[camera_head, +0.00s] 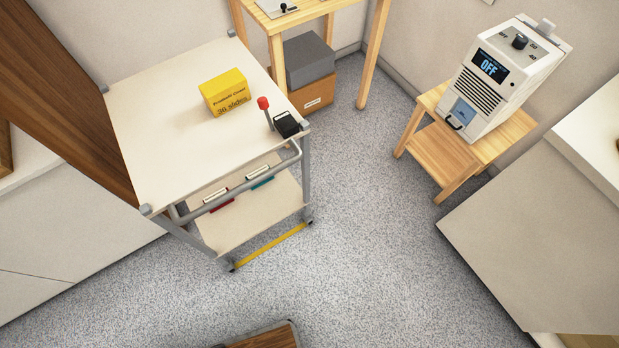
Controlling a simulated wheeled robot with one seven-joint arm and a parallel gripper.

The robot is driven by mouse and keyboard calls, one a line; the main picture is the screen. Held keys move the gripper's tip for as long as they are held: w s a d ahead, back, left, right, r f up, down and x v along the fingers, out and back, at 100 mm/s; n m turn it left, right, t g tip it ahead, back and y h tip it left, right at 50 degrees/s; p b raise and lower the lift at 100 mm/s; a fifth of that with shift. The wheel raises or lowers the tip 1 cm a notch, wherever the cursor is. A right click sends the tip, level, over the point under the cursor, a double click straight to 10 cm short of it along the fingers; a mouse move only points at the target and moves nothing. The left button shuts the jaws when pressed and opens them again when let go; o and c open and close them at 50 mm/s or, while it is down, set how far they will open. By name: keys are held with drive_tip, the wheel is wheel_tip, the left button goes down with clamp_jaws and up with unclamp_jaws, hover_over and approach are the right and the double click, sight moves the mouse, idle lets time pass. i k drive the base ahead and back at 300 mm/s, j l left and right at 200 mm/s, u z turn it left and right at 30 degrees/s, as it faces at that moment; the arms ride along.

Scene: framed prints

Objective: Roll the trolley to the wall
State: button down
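The trolley (165,135) stands left of centre, with a cream top, grey metal posts and a lower shelf (228,228). A grey push handle (240,185) runs along its near side. A red-knobbed lever (264,104) on a black block (287,124) sits at its right corner. A yellow box (224,92) marked "36 slides" stands on the top. Red and teal items (262,177) show on the lower shelf. The wall (130,35) is behind the trolley; the gap between them is hard to judge. My gripper is not in view.
A yellow strip (272,245) lies at the trolley's near wheels. A wooden table (335,8) with boxes (307,65) beneath stands at the back. A stool (440,150) bears a white device (497,75) reading OFF. Pale cabinets flank both sides. The speckled floor (370,240) is clear in the middle.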

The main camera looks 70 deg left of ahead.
sight(174, 150)
drive_tip(key=u, duration=0.5)
drive_tip(key=l+u, duration=0.15)
drive_tip(key=u, duration=0.3)
drive_tip(key=i+l+u, duration=0.1)
drive_tip(key=u, duration=0.4)
drive_tip(key=l+u, duration=0.1)
drive_tip(key=u, duration=0.4)
drive_tip(key=k+l+z, duration=0.25)
drive_tip(key=k+l, duration=0.1)
drive_tip(key=l, duration=0.05)
